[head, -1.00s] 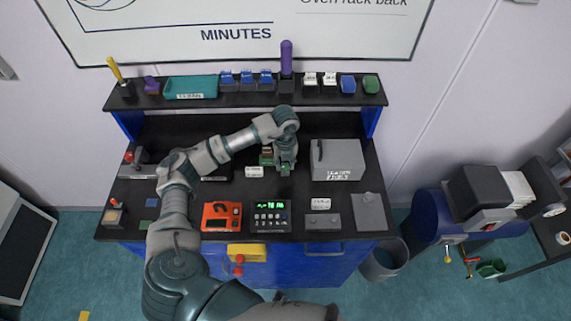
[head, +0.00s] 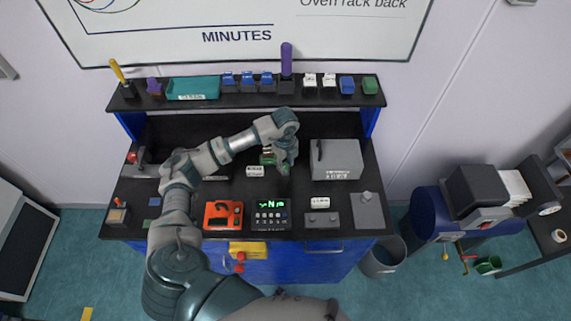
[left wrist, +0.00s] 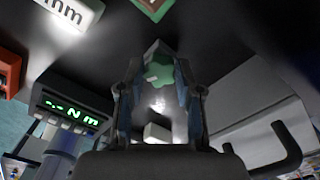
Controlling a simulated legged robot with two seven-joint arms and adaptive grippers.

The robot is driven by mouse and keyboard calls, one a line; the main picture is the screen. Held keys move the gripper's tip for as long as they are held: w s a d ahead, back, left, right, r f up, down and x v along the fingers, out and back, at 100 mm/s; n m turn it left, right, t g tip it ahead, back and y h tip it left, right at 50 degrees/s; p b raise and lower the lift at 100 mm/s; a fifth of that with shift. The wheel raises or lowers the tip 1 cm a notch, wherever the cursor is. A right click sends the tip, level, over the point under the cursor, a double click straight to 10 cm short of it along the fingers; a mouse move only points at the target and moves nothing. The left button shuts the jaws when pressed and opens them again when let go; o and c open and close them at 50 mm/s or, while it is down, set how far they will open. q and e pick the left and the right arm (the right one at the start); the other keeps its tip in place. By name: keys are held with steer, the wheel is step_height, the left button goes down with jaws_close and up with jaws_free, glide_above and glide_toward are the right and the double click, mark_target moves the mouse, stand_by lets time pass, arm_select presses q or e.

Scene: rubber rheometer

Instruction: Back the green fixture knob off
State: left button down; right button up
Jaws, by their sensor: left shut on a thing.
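The green fixture knob (left wrist: 158,68) shows in the left wrist view between the two fingers of my left gripper (left wrist: 160,85), which is shut on it. In the head view my left gripper (head: 284,168) reaches down onto the middle of the bench from the left and hides the knob. A small green fixture part (head: 266,159) shows just left of the gripper. My right gripper is not in view.
A grey box with a handle (head: 337,159) stands close right of the gripper. A readout unit (head: 270,214) with green characters and a red-orange case (head: 222,215) stand in front. A shelf (head: 210,101) with several small items runs behind.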

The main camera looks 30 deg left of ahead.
arm_select(q)
steer(key=n+p, duration=0.1)
steer(key=n, duration=0.1)
steer(key=shift+s+r+n+p, duration=0.1)
steer(key=shift+r+n+p, duration=0.05)
steer(key=shift+n+p, duration=0.25)
steer(key=shift+n, duration=0.9)
steer(key=c, duration=0.9)
jaws_free()
steer(key=shift+a, duration=0.1)
